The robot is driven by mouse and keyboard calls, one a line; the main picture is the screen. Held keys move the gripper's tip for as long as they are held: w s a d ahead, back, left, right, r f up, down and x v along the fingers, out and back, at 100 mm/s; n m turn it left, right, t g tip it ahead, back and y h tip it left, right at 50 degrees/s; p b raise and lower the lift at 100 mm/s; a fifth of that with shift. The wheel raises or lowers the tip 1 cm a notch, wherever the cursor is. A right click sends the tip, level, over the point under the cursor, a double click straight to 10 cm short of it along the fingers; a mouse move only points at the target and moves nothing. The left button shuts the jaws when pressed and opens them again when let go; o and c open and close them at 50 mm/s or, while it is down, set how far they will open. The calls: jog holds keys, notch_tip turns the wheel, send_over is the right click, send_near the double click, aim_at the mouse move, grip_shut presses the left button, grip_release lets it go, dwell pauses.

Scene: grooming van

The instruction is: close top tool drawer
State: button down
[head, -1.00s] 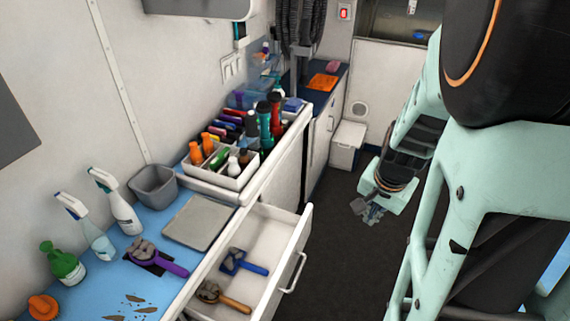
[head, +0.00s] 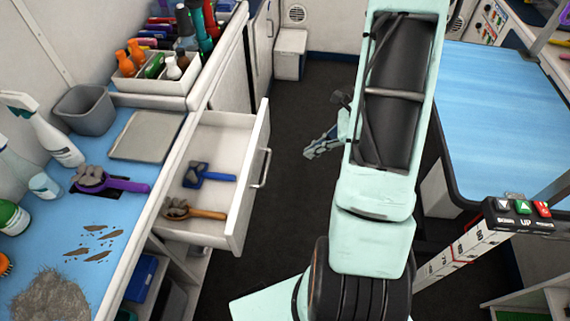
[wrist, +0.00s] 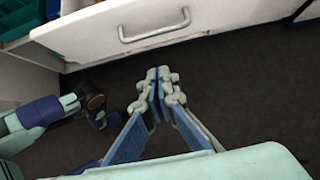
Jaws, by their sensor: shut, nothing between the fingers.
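The top tool drawer (head: 236,188) is pulled open from under the blue counter at the left in the head view. A blue-handled brush (head: 208,175) and a wooden-handled brush (head: 195,211) lie inside it. Its silver handle (head: 262,167) is on the front face. My gripper (head: 308,154) is to the right of the drawer front, apart from it, over the dark floor. In the wrist view a white drawer front with a silver handle (wrist: 155,34) lies beyond my gripper (wrist: 158,78). The fingers are together and empty.
A blue-topped table (head: 500,115) stands at the right. Dark floor (head: 285,210) lies clear between them.

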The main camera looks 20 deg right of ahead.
jog(key=a+r+x, duration=0.1)
jog(key=x, duration=1.1)
jog(key=shift+w+a+b, duration=0.4)
jog(key=shift+w+a, duration=0.1)
jog(key=shift+a, duration=0.05)
jog(key=shift+a, duration=0.1)
jog(key=w+a+b, duration=0.1)
jog(key=w+a, duration=0.3)
jog(key=a, duration=0.3)
jog(key=w+a, duration=0.4)
jog(key=a, duration=0.3)
jog(key=w+a+b, duration=0.1)
jog(key=w+a, duration=0.3)
jog(key=a, duration=0.3)
jog(key=shift+w+a+b, duration=0.15)
jog(key=shift+w+b, duration=0.05)
jog(key=shift+b, duration=0.1)
jog(key=shift+s+d+r, duration=0.1)
jog(key=shift+d, duration=0.25)
jog(key=d+f+p+v, duration=0.1)
jog(key=p+v, duration=0.1)
jog(key=v, duration=1)
jog(key=shift+s+d, duration=0.35)
jog(key=shift+s, duration=0.15)
